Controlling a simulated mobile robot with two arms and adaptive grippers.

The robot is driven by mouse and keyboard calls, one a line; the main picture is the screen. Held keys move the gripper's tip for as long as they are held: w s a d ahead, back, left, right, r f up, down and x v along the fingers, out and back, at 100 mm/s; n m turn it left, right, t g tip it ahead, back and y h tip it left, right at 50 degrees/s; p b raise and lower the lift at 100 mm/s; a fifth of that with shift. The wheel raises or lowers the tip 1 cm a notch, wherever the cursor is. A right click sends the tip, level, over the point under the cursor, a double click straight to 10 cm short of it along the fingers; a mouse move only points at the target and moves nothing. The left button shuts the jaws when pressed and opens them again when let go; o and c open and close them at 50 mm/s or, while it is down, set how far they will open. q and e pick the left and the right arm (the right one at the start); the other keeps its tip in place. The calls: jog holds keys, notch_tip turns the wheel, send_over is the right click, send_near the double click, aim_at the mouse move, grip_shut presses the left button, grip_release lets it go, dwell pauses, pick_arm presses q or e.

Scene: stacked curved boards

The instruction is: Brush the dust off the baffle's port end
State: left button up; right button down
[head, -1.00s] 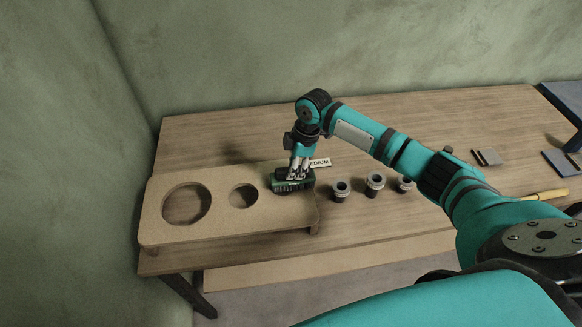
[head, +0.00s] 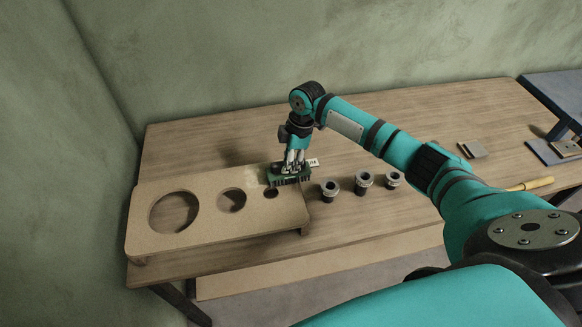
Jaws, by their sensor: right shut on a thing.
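The baffle (head: 213,220) is a tan board with two large round holes and a small port hole (head: 270,192) near its right end. It lies at the left end of the table. A pale dust patch (head: 255,173) shows near the back edge, left of the brush. My right gripper (head: 294,161) is shut on a dark green brush (head: 291,178), bristles down, over the back right corner of the baffle, just right of and behind the small hole. I cannot tell whether the bristles touch the board. My left gripper is out of view.
Three dark port tubes with grey rims (head: 363,181) stand in a row right of the baffle. A white label (head: 313,162) is partly hidden behind the brush. A wooden-handled tool (head: 530,184) and a small block (head: 472,149) lie farther right on the table (head: 400,225).

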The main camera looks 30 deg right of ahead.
aim_at(276, 162)
jog(key=shift+w+f, duration=0.1)
jog(key=shift+w, duration=0.25)
jog(key=shift+a, duration=0.1)
jog(key=shift+w+a, duration=0.15)
jog(key=shift+a, duration=0.35)
jog(key=shift+w+a+p, duration=0.2)
jog(key=shift+a, duration=0.35)
jog(key=shift+w+a+p, duration=0.15)
jog(key=shift+w+a, duration=0.05)
jog(key=shift+a, duration=0.3)
jog(key=shift+w+a, duration=0.2)
jog(key=shift+a, duration=0.55)
jog(key=shift+w+a, duration=0.2)
jog(key=shift+a, duration=0.75)
jog(key=shift+a, duration=0.1)
